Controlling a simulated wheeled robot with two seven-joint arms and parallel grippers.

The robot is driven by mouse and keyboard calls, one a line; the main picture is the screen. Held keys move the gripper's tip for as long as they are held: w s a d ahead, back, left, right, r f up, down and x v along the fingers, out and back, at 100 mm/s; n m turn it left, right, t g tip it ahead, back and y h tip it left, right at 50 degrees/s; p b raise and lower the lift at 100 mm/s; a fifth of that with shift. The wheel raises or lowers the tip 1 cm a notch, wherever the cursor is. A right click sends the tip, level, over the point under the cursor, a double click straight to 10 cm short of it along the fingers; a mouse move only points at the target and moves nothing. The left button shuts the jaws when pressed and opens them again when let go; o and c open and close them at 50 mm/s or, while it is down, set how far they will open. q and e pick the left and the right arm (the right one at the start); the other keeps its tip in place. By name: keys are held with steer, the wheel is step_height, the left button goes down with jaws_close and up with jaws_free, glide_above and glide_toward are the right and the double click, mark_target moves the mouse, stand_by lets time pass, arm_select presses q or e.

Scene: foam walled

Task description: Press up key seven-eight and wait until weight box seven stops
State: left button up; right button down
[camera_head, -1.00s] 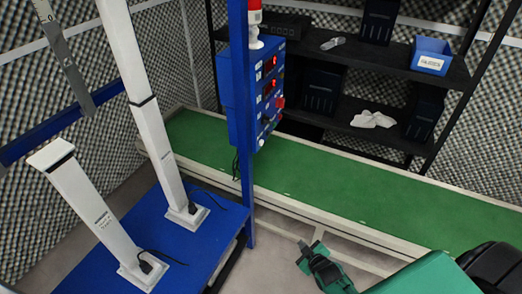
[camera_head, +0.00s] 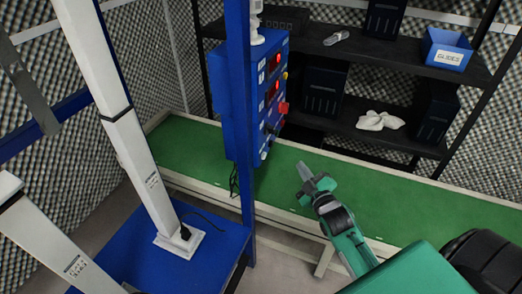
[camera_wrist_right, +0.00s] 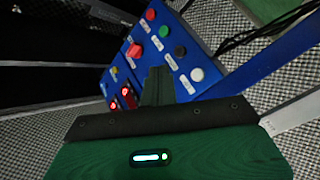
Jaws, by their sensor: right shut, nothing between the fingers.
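A blue control box (camera_head: 228,110) hangs on a blue post in the head view. Its face carries red displays, a red knob (camera_head: 282,107) and small keys; the wrist view shows red (camera_wrist_right: 150,14), green (camera_wrist_right: 165,31), black (camera_wrist_right: 180,50) and white (camera_wrist_right: 197,74) buttons. The labels are too small to read, so I cannot tell which is key seven-eight. My right gripper (camera_head: 317,182) is shut and empty, in front of and right of the box, apart from it. Its fingers show in the wrist view (camera_wrist_right: 158,86) below the buttons. I cannot identify weight box seven. My left gripper is out of view.
A green-topped bench (camera_head: 390,200) with a pale edge runs behind the gripper. Black shelves (camera_head: 390,60) hold dark boxes, a blue bin (camera_head: 447,50) and a white cloth (camera_head: 379,121). White columns stand on a blue platform (camera_head: 215,255) at left.

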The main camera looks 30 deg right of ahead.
mark_target(264, 156)
steer(key=shift+s, duration=0.1)
